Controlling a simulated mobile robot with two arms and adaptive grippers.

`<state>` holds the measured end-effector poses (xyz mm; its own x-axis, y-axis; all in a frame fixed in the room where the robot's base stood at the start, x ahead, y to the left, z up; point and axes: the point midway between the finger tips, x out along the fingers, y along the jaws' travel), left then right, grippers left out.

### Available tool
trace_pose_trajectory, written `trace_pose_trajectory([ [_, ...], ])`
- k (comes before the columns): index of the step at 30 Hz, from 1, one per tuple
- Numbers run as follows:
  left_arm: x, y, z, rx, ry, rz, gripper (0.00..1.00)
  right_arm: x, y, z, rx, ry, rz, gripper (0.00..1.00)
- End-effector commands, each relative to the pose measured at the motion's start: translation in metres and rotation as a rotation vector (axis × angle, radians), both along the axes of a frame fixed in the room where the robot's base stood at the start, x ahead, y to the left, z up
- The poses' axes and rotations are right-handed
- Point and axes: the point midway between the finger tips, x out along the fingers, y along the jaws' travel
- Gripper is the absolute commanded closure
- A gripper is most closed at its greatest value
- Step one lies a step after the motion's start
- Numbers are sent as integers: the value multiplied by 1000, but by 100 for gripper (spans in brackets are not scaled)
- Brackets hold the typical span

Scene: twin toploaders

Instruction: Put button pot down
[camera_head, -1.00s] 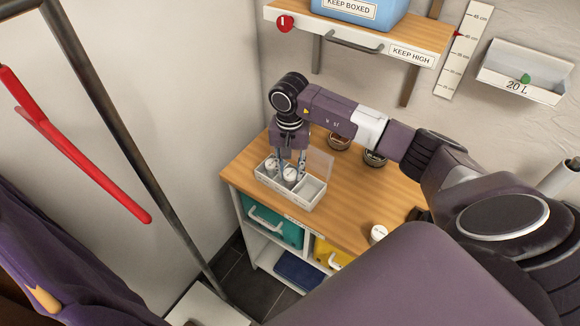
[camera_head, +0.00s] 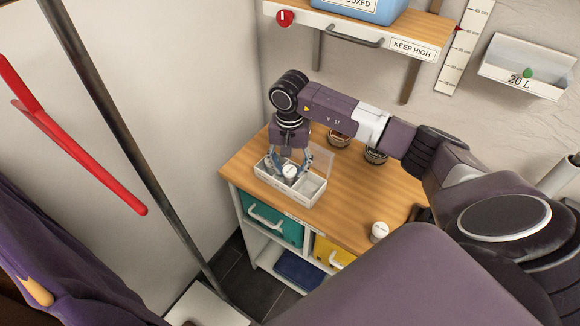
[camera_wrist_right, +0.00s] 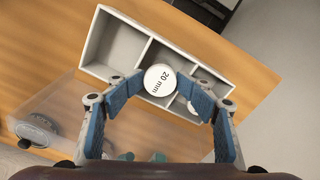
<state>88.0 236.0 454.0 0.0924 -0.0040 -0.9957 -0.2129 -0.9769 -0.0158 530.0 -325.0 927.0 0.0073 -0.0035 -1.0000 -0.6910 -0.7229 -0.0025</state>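Another white lid (camera_wrist_right: 193,106) is in the end compartment, partly behind a finger. The opposite end compartment is empty. The pot's base is hidden. My left gripper is not in view.
The tray stands on a wooden bench top (camera_head: 350,205), its clear lid (camera_head: 322,157) raised behind it. Two dark jars (camera_head: 375,156) stand under my right arm. A separate white-lidded pot (camera_head: 379,231) is near the front edge. A wall shelf (camera_head: 410,30) hangs above.

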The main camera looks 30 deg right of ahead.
Motion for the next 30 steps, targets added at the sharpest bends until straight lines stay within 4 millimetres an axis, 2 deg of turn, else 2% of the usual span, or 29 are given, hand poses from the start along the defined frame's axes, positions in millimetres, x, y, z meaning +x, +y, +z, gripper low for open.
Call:
trace_pose_trajectory([
  [1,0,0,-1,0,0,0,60,-6,2,-8,2,19,5,54],
  [20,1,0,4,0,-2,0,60,-6,2,-2,0,19,5,54],
  [25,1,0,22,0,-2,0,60,-5,2,15,2,16,6,54],
  [27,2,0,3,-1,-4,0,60,-2,0,24,-1,5,5,54],
  [30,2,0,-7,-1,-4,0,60,-1,0,50,-2,2,4,54],
])
